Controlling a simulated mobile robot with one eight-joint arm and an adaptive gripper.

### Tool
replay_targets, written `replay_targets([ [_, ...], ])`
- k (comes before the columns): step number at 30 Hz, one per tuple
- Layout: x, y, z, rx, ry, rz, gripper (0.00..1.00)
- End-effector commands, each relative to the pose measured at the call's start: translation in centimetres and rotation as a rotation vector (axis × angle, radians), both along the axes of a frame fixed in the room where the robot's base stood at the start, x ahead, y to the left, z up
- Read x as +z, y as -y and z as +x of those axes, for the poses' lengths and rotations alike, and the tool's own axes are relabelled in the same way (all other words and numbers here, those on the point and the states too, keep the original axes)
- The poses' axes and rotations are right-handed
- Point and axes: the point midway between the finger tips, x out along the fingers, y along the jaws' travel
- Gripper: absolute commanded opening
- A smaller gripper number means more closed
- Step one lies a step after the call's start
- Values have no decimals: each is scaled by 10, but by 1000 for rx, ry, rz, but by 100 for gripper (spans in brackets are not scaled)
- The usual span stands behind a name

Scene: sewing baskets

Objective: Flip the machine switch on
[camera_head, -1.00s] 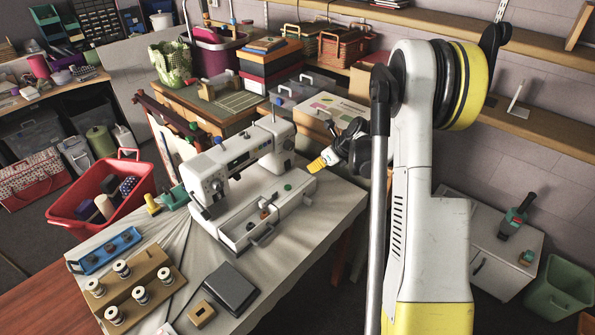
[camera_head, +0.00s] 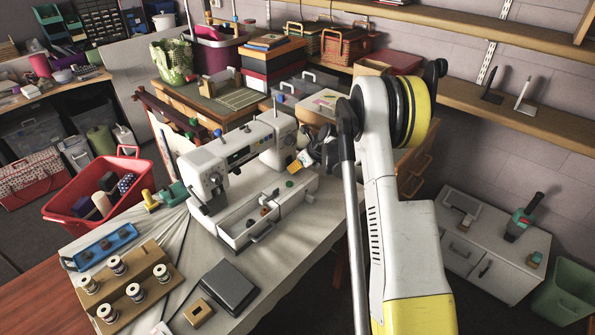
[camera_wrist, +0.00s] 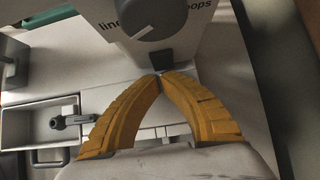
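The white sewing machine (camera_head: 228,157) stands on the cloth-covered table in the head view. My gripper (camera_head: 295,166), with yellow fingers, is close to its right end. In the wrist view my gripper (camera_wrist: 159,77) has its two curved fingers meeting at the tips, with nothing seen between them. A small black block, which looks like the switch (camera_wrist: 160,60), sits on the machine's white end face, right at the fingertips. I cannot tell whether they touch. A dark round knob (camera_wrist: 152,17) is above it, beside printed lettering. The switch is hidden in the head view.
A spool holder (camera_head: 152,272), a blue tray (camera_head: 83,252) and a dark box (camera_head: 226,290) are on the table's front. A red basket (camera_head: 72,207) stands to the left. A white cabinet (camera_head: 470,240) is at the right. Stacked boxes (camera_head: 270,60) stand behind the machine.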

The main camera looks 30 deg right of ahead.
Motion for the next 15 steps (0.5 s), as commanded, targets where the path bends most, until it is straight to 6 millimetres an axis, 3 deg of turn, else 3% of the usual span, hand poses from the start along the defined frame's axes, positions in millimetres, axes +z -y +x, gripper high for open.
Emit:
replay_targets([
  [15,-5,-3,9,0,0,0,0],
])
